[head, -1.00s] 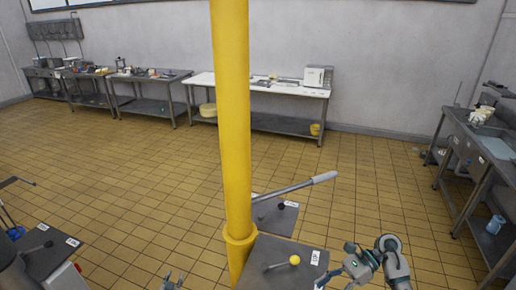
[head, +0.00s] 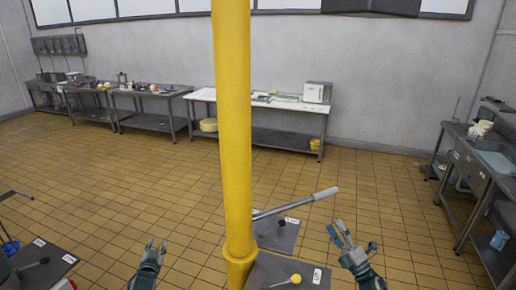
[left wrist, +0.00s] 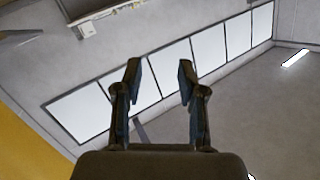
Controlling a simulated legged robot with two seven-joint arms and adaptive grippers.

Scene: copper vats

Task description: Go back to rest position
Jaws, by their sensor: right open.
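My left gripper (head: 156,246) is raised at the bottom of the head view, left of the yellow post. In the left wrist view its two fingers (left wrist: 158,80) stand apart with nothing between them, and it points up toward the windows and ceiling. My right gripper (head: 338,230) is at the lower right of the head view, right of the post. Its fingers are apart and it holds nothing. It is clear of the yellow-knobbed lever (head: 296,279) and of the long grey lever (head: 325,194).
A yellow post (head: 233,130) stands upright between my two grippers. Control panels with levers stand below, one bearing the black-knobbed lever (head: 282,222). Metal tables (head: 150,94) line the far wall, and a sink bench (head: 473,165) stands at right. The tiled floor between is free.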

